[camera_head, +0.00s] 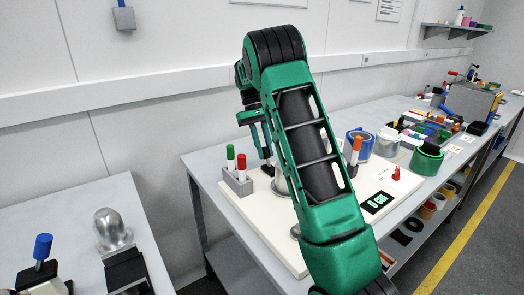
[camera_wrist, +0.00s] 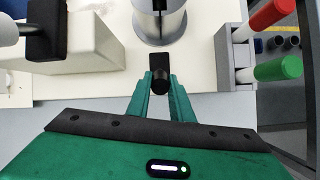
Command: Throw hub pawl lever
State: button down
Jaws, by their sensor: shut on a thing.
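In the wrist view, a small black lever (camera_wrist: 160,67) stands in front of a grey metal cylindrical hub (camera_wrist: 158,20) with a dark slot. My gripper (camera_wrist: 160,84) is shut on the black lever, with one green finger on each side of its rounded end. In the head view, my green arm reaches over the cream board (camera_head: 250,215) and covers most of the hub. My gripper (camera_head: 262,140) shows only partly there, at the left of the arm. How far the lever is turned is hard to tell.
Beside the hub is a grey holder (camera_head: 237,184) with a green and a red marker. In the wrist view, a pale block (camera_wrist: 75,45) with a black part stands at left. Rolls and parts crowd the bench's right.

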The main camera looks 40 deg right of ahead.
jog(key=shift+w+a, duration=0.15)
jog(key=shift+w, duration=0.1)
jog(key=c, duration=1.6)
grip_release()
jog(key=shift+f, duration=0.1)
jog(key=shift+o, duration=0.2)
jog(key=v, duration=0.7)
jog(key=shift+w+r, duration=0.15)
jog(key=shift+r, duration=0.05)
